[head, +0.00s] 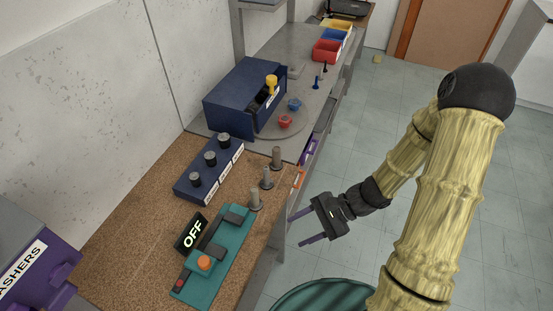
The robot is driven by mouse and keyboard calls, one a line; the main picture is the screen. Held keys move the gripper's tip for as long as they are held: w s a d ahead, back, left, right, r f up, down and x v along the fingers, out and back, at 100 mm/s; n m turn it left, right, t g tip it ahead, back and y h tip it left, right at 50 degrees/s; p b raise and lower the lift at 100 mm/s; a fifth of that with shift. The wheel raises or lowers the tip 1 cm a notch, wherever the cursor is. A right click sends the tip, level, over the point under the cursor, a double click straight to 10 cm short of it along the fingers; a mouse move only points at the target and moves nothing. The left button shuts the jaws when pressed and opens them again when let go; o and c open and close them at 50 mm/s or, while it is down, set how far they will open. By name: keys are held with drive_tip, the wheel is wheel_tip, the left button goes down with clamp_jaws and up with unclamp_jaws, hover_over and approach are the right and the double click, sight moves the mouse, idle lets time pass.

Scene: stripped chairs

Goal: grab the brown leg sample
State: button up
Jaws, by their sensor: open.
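Three short grey-brown posts on flat round feet stand upright in a row near the right edge of the brown cork-like bench top: a far post (277,157), a middle post (267,178) and a near post (255,199). They look like leg samples, but their colours are so alike that I cannot tell which one is the brown leg sample. My gripper (296,231) is open and empty, with its two purple fingers apart and pointing left. It is to the right of the near post, out past the bench edge, and touches none of the posts.
A blue block (209,170) with three dark knobs lies left of the posts. A teal panel (215,262) with an orange button and an "OFF" sign (192,233) are nearer. A dark blue box (245,98) stands farther back. Open floor (400,75) lies right of the bench.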

sight(280, 158)
drive_tip(key=w+d+f+m+t+p, duration=0.1)
drive_tip(key=w+d+m+t, duration=0.1)
drive_tip(key=w+m+t, duration=0.5)
drive_tip(key=w+d+f+m+t+y+p, duration=0.1)
drive_tip(key=w+d+f+m+t, duration=0.1)
drive_tip(key=w+m+t, duration=0.6)
drive_tip(key=shift+f+m+t, duration=0.2)
drive_tip(key=shift+m+t, duration=0.2)
drive_tip(key=shift+m, duration=0.7)
drive_tip(key=shift+w, duration=0.15)
drive_tip(key=p+x, duration=0.4)
drive_tip(key=x, duration=0.8)
drive_tip(key=shift+a+r, duration=0.1)
drive_tip(key=shift+a, duration=0.05)
drive_tip(key=shift+w+a+p, duration=0.35)
drive_tip(key=shift+a+p, duration=0.05)
drive_tip(key=shift+p, duration=0.05)
drive_tip(key=p+x, duration=0.1)
drive_tip(key=x, duration=0.3)
drive_tip(key=shift+w, duration=0.1)
